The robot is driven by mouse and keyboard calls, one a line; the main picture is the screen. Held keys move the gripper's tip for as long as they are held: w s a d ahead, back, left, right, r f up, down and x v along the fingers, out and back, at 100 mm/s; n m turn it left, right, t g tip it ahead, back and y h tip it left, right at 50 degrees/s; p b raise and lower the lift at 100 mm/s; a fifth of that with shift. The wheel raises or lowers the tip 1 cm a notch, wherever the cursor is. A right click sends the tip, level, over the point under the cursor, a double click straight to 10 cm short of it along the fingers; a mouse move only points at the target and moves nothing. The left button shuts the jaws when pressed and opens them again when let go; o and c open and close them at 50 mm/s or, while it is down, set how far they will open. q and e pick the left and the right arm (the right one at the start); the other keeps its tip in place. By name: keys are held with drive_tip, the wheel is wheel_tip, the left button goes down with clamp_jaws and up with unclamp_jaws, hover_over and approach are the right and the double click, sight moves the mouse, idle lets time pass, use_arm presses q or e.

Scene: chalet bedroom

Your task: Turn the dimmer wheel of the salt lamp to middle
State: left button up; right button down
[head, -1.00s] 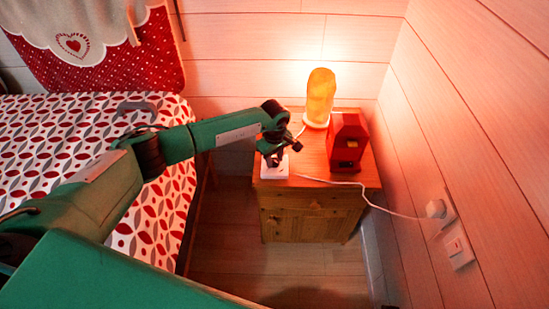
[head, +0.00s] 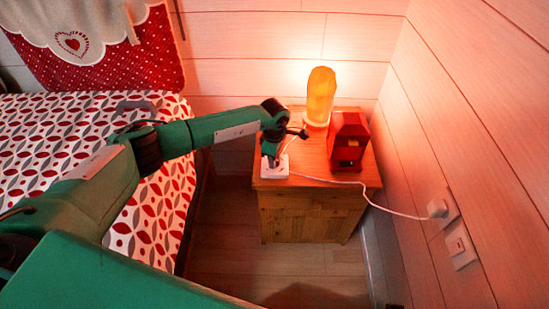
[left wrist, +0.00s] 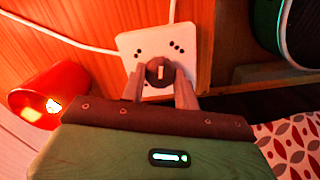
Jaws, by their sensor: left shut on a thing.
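The salt lamp (head: 319,96) glows orange at the back of the wooden nightstand (head: 310,172). Its dimmer is a white square plate (head: 281,172) at the nightstand's front left, with a cord. In the left wrist view the plate (left wrist: 150,46) carries dark dots and a round dark dimmer wheel (left wrist: 159,70) with a pale mark pointing towards the top of the picture. My left gripper (head: 271,160) is down at the dimmer. In the left wrist view its fingers (left wrist: 160,88) are shut on the wheel, one on each side. My right gripper is not in view.
A red box-like object (head: 348,142) stands right of the lamp. A white cord runs from the nightstand to a wall plug (head: 437,208), above a switch (head: 460,246). The bed (head: 60,140) lies left. The nightstand's front middle is clear apart from the cord.

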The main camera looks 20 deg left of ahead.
use_arm(q)
drive_tip(key=shift+n, duration=0.9)
drive_tip(key=n, duration=0.2)
drive_tip(key=shift+n, duration=1.3)
drive_tip(key=n+p, duration=0.1)
drive_tip(key=n, duration=0.2)
drive_tip(key=shift+r, duration=0.1)
drive_tip(key=shift+n, duration=1)
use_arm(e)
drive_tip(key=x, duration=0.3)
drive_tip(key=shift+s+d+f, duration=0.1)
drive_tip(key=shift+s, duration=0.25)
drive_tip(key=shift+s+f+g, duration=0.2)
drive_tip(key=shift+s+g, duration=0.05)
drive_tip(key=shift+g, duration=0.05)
